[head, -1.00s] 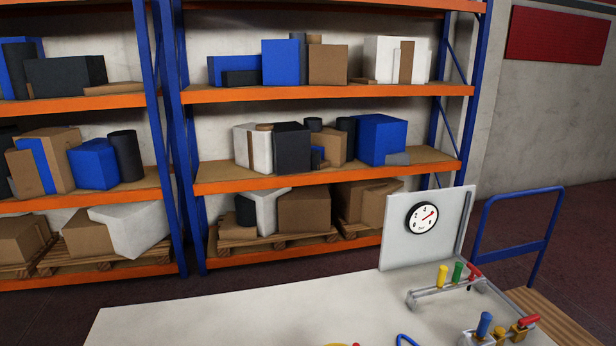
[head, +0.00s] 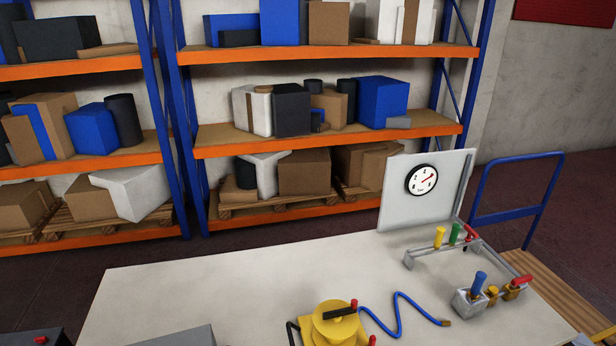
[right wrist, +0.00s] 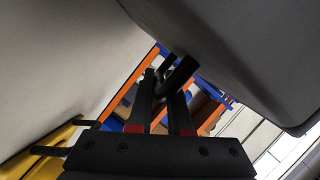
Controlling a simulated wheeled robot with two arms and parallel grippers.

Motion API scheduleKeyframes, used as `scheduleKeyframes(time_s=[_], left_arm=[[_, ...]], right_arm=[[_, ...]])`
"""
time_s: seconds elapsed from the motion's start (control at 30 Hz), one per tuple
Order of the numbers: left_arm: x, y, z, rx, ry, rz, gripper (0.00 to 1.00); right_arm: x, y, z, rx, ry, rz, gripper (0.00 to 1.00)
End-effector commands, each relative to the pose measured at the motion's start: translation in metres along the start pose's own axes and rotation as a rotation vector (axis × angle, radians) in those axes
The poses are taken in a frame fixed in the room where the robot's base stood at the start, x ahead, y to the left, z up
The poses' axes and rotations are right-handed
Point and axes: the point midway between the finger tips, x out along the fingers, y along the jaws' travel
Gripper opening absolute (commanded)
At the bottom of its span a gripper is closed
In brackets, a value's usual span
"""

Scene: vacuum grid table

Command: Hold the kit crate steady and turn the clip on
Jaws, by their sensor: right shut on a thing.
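In the right wrist view my right gripper (right wrist: 163,84) is shut on a short black bar (right wrist: 182,70), which runs up against a large smooth grey body (right wrist: 245,55). This body may be the kit crate, but it shows only in part. In the head view a grey box top (head: 182,337), perhaps the same crate, is cut off by the bottom edge. I cannot make out the clip in either view. My left gripper is not in view, and neither gripper shows in the head view.
A yellow round device (head: 338,325) with a black lever and a blue hose (head: 398,310) is on the pale table (head: 240,290). A gauge panel (head: 425,190), a valve rail (head: 440,248) and a valve block (head: 470,300) stand at the right. Loaded shelves (head: 330,135) are behind.

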Motion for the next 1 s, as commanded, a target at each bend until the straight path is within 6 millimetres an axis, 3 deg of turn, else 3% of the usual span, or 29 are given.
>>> scheduleKeyframes(time_s=[0.1, 0.13, 0.3, 0.67, 0.77, 1.0], left_arm=[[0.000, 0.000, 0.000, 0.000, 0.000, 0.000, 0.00], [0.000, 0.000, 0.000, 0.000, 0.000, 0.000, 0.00], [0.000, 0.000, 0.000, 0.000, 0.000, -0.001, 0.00], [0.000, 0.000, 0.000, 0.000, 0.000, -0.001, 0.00], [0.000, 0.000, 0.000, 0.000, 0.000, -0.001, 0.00], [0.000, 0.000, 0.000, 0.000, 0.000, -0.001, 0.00]], right_arm=[[0.000, 0.000, -0.001, 0.001, 0.001, 0.000, 0.00], [0.000, 0.000, -0.001, 0.001, 0.001, 0.000, 0.21], [0.000, 0.000, -0.001, 0.001, 0.001, 0.000, 0.51], [-0.005, 0.000, 0.000, 0.002, 0.001, 0.000, 0.52], [-0.015, 0.001, -0.001, 0.002, 0.005, 0.002, 0.52], [-0.063, 0.011, 0.006, 0.000, 0.002, 0.004, 0.52]])
